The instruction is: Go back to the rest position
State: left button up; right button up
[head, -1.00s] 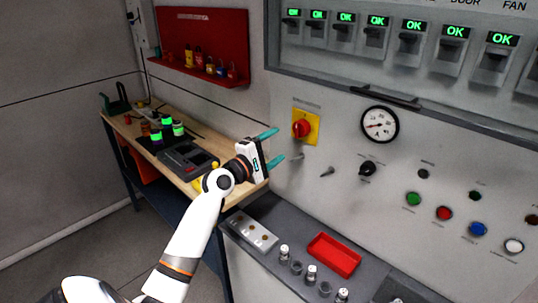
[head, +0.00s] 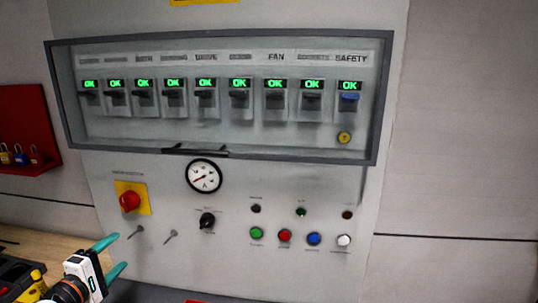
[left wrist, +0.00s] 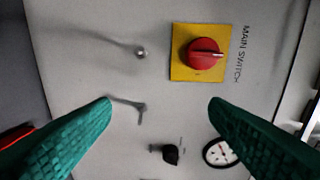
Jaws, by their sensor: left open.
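My left gripper (head: 121,251) is at the lower left of the head view, in front of the grey control panel (head: 290,200). Its two green fingers are spread, with nothing between them. In the left wrist view the open fingers (left wrist: 160,100) frame the panel face and a small metal key or lever (left wrist: 140,106), with no grip on it. The red main switch (head: 130,200) on its yellow plate is above the gripper in the head view; it also shows in the left wrist view (left wrist: 203,53). My right gripper is not in view.
A framed row of breakers (head: 205,98) shows green OK displays. Below are a round gauge (head: 204,176), a black knob (head: 207,220) and coloured buttons (head: 285,236). A red lock board (head: 27,130) hangs at left, above a wooden bench (head: 45,244). The right wall is bare.

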pick_arm(q)
jog(key=s+d+f+m+g, duration=0.8)
jog(key=s+d+f+m, duration=0.3)
jog(key=s+d+f, duration=0.4)
jog(key=s+d+f+m+g+y, duration=0.1)
jog(key=s+d+f+m+g, duration=0.2)
jog(key=s, duration=0.5)
jog(key=s+d+f+m+g+y, duration=0.15)
jog(key=s+m, duration=0.25)
jog(key=s, duration=0.4)
notch_tip(320, 180, down, 30)
jog(key=s+g+b, duration=0.1)
jog(key=g+b, duration=0.1)
jog(key=b, duration=0.2)
jog(key=s+a+f+m+g+b, duration=0.1)
jog(key=s+a+f+b, duration=0.1)
jog(key=s+f, duration=1.4)
notch_tip(320, 180, down, 4)
jog(key=shift+s+a+r+b, duration=0.1)
jog(key=shift+s+a+b, duration=0.3)
jog(key=shift+a, duration=0.2)
